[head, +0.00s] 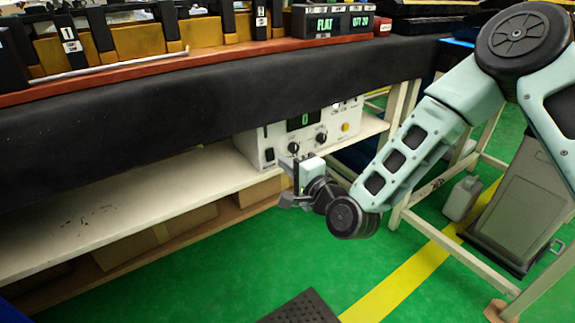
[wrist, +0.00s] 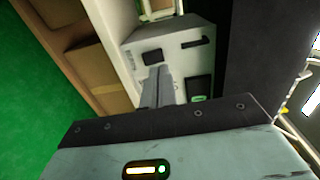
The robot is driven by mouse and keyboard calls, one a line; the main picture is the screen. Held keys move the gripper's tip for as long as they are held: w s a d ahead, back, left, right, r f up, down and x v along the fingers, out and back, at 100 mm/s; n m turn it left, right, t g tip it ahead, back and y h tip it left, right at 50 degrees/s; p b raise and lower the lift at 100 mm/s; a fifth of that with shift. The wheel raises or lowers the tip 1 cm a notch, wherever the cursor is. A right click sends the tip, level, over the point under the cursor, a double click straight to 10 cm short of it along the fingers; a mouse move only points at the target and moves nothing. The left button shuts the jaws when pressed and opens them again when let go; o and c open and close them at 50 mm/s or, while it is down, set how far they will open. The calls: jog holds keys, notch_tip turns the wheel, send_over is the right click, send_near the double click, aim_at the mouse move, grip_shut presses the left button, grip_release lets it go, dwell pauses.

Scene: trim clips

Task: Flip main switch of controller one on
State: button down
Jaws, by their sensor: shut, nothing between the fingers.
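Controller one appears to be the white box (head: 258,150) on the shelf under the bench; its front panel also shows in the wrist view (wrist: 175,38). A black rocker switch (head: 269,154) sits low at the panel's left end, and it shows as a dark rectangle in the wrist view (wrist: 152,57). Its position is too small to tell. A dark display (head: 303,121) with a green digit sits higher up. My gripper (head: 288,182) is in front of the panel, low. In the wrist view its fingers (wrist: 158,72) are shut and empty, pointing toward the panel near the switch; contact cannot be told.
The bench's black front edge (head: 200,120) overhangs the white shelf (head: 100,220). Knobs (head: 320,138) sit on the panel. Cardboard boxes (head: 190,218) lie below the shelf. A grey bin (head: 515,205) and a jug (head: 461,199) stand at right. The green floor in front is mostly clear.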

jog(key=p+v, duration=0.1)
jog(key=v, duration=0.8)
jog(key=shift+s+d+r, duration=0.15)
jog(key=shift+s+r, duration=0.05)
jog(key=shift+s, duration=0.1)
jog(key=s+a+f+n+g+h, duration=0.1)
jog(key=s+a+n+g+h, duration=0.1)
jog(key=s+n+g, duration=0.75)
jog(key=s+d+r+n+g+h, duration=0.2)
jog(key=s+d+r+n+h, duration=0.25)
jog(key=s, duration=0.25)
jog(key=s+d+r+n+g+h, duration=0.2)
jog(key=s+d+r+n+h, duration=0.15)
jog(key=s+d, duration=0.3)
notch_tip(320, 180, up, 28)
jog(key=n+p, duration=0.1)
jog(key=p, duration=2.7)
jog(key=shift+s+g+y+p, duration=0.3)
jog(key=shift+s+g, duration=0.05)
jog(key=shift+s, duration=0.15)
